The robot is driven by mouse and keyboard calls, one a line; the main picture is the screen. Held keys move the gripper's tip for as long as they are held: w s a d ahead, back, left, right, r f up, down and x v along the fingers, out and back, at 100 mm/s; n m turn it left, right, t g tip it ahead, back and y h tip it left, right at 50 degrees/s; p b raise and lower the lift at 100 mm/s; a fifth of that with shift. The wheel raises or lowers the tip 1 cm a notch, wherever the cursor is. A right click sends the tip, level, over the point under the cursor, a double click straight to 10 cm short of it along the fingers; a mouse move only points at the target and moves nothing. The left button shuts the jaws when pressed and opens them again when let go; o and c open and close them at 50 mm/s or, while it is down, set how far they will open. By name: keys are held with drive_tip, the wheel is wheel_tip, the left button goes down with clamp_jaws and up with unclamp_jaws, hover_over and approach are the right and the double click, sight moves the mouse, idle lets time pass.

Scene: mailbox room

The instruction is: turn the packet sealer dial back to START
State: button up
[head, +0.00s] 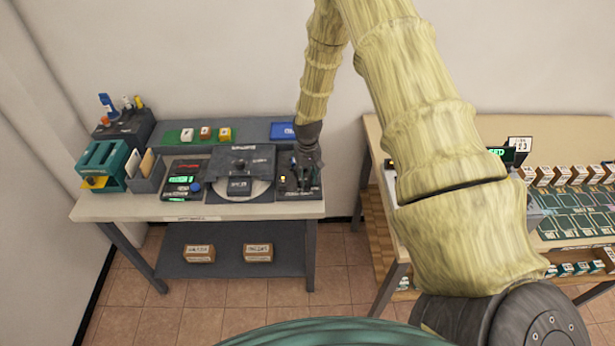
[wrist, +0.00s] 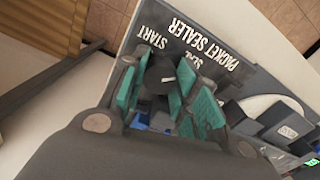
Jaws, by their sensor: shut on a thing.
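The packet sealer (wrist: 215,60) is a dark panel with white words PACKET SEALER, SEAL and START in the wrist view. Its dial (wrist: 160,70) is a dark round knob with a short white mark on its face; which word the mark points to is hard to tell. My gripper (wrist: 151,88) is shut on the dial, with teal pads on both sides of it. In the head view my gripper (head: 304,174) reaches down onto the packet sealer (head: 286,192) at the right end of the left table. The dial is hidden there by my gripper.
Left of the sealer stands a dark machine with a round plate (head: 262,188). A blue box (head: 281,131) lies behind. A teal rack (head: 103,165) stands at the far left. A second table (head: 372,135) with boxes and trays is to the right, across a gap.

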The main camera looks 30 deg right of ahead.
sight(308, 177)
drive_tip(key=shift+n, duration=0.3)
drive_tip(key=n+b, duration=0.2)
drive_tip(key=shift+f+n, duration=0.1)
drive_tip(key=shift+n, duration=0.2)
drive_tip(key=shift+n+b, duration=0.7)
drive_tip(key=shift+n, duration=1.5)
drive_tip(key=shift+w, duration=0.1)
drive_tip(key=o, duration=1)
drive_tip(key=shift+o, duration=0.2)
drive_tip(key=shift+r, duration=0.2)
wheel_tip(308, 177, up, 12)
